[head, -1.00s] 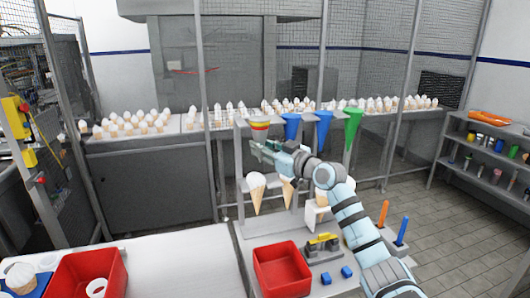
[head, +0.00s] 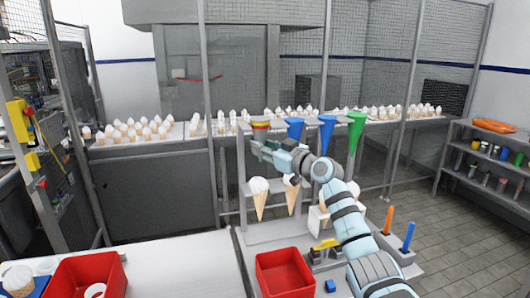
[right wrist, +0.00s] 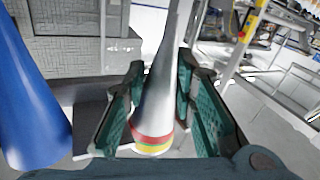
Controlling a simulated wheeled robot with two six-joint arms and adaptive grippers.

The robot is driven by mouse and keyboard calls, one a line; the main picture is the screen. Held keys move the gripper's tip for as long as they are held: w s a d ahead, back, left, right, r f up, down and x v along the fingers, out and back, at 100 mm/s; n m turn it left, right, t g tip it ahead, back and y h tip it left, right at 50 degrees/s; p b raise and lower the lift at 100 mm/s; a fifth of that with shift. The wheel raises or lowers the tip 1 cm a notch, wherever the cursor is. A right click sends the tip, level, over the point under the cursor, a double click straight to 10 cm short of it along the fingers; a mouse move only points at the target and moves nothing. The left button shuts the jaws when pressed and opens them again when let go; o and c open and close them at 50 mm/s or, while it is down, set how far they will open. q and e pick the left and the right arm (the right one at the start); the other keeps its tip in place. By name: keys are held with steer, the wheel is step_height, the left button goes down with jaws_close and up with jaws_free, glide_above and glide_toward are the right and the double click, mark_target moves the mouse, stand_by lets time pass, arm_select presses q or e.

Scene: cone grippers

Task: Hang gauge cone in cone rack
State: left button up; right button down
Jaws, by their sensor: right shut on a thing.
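The gauge cone (head: 261,132), grey with red and yellow bands at its wide top, is at the left end of the row on the cone rack (head: 241,165). Two blue cones (head: 327,130) and a green cone (head: 356,130) hang in the rack to its right. My right gripper (head: 265,148) is shut on the gauge cone just below its bands. In the right wrist view the silver cone (right wrist: 162,95) lies between both fingers, with a blue cone (right wrist: 30,105) to its left. I cannot tell whether the cone rests in the rack. My left gripper is not in view.
Ice-cream cones (head: 259,204) hang on the rack's lower level, near my right arm. A red bin (head: 284,275) and orange and blue upright handles (head: 388,220) stand on the bench. Another red bin (head: 85,278) is at lower left. Wire fencing stands behind.

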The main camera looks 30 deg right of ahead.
steer(key=shift+w+d, duration=0.1)
steer(key=shift+w, duration=0.35)
steer(key=shift+r+b, duration=0.1)
steer(key=shift+b, duration=0.2)
steer(key=shift+f+b, duration=0.55)
steer(key=shift+f, duration=0.05)
stand_by(0.9)
steer(key=c, duration=0.9)
jaws_free()
steer(key=shift+c, duration=0.2)
steer(key=s+a+p, duration=0.2)
steer(key=s+p, duration=0.1)
steer(key=s, duration=0.5)
steer(key=shift+s+a, duration=0.3)
steer(key=shift+s, duration=0.1)
